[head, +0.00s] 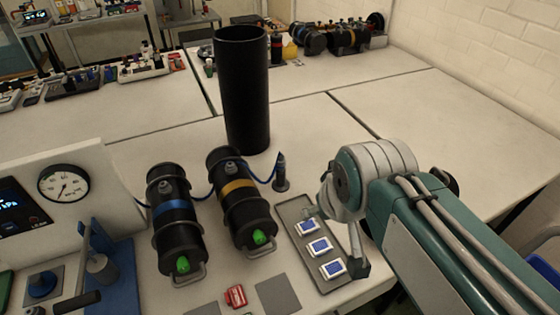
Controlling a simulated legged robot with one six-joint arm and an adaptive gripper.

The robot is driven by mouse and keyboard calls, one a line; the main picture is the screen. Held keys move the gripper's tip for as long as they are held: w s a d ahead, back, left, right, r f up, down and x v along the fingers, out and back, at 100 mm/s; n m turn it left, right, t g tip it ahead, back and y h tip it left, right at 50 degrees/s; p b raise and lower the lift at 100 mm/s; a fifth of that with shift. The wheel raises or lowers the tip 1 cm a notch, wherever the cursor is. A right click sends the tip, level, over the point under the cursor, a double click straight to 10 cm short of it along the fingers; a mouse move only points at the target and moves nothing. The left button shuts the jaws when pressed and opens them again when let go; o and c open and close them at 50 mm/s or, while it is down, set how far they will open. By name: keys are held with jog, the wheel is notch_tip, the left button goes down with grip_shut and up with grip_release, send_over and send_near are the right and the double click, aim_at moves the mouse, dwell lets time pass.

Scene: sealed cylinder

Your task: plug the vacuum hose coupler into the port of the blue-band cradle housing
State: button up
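The blue-band housing (176,236) is a black cylinder with a blue band, lying tilted at the left, with a green knob at its near end. A grey fitting (165,170), which looks like its port, sits on its upper side. The hose coupler (281,174) appears as a dark upright piece on a small round base, right of the yellow-band housing. A thin blue hose (262,177) runs from it leftward past both housings. My gripper (313,212) is partly hidden by my wrist, over the grey tray, right of and nearer than the coupler. Its finger opening is unclear.
The yellow-band housing (240,208) lies between the blue-band housing and coupler. A tall black tube (243,90) stands behind. A grey tray (290,211) holds white-and-blue packets. A gauge box (75,185) and blue lever press (112,265) stand left.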

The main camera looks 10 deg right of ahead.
jog(key=w+r+g, duration=0.2)
jog(key=w, duration=0.7)
jog(key=n+g, duration=0.2)
jog(key=g, duration=0.1)
send_over(281, 154)
notch_tip(281, 154, down, 13)
jog(key=shift+s+f, duration=0.15)
jog(key=shift+f, duration=0.2)
jog(key=shift+f, duration=4.5)
